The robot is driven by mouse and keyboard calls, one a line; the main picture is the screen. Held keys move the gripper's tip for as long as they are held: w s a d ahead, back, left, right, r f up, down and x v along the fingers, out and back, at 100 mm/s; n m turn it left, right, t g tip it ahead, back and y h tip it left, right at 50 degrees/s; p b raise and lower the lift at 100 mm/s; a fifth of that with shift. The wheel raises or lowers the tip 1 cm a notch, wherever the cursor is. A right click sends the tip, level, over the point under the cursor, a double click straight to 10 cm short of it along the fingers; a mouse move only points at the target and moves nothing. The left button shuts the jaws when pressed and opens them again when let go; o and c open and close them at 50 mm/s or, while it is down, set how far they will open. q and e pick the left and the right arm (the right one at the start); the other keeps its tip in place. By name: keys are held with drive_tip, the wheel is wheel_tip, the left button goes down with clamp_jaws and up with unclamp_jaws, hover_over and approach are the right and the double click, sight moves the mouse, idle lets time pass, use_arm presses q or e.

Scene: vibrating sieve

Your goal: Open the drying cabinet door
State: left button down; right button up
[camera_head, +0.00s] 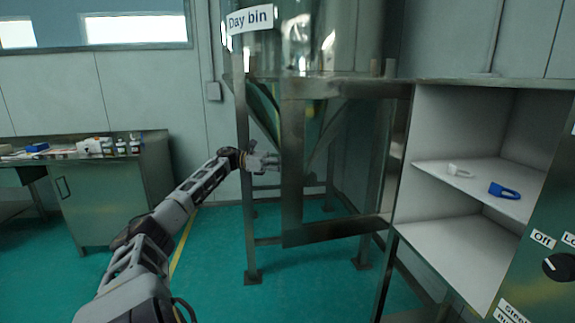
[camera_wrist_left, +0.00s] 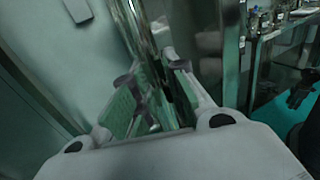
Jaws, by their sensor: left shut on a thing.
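The drying cabinet (camera_head: 455,90) stands at the right with its shelves exposed. Its metal-framed, see-through door (camera_head: 292,170) is swung wide open to the left. My left gripper (camera_head: 268,162) is at the door's free left edge in the head view. In the left wrist view its fingers (camera_wrist_left: 152,78) are closed around a shiny upright metal part of the door (camera_wrist_left: 133,25), seemingly its handle; the exact contact is hard to make out.
A white clip (camera_head: 459,170) and a blue clip (camera_head: 504,191) lie on the cabinet shelf. The Day bin (camera_head: 310,40) stands on a metal frame behind the door. A bench (camera_head: 110,205) with bottles is at the left. Green floor is clear in front.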

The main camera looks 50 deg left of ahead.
use_arm(q)
drive_tip(key=c, duration=1.4)
unclamp_jaws()
drive_tip(key=shift+v, duration=6.05)
wheel_tip(320, 180, up, 10)
drive_tip(key=p, duration=1)
use_arm(e)
drive_tip(key=s+d+f+h, duration=0.1)
drive_tip(key=s+d+f, duration=1)
drive_tip(key=s+f, duration=0.3)
drive_tip(key=shift+s, duration=0.4)
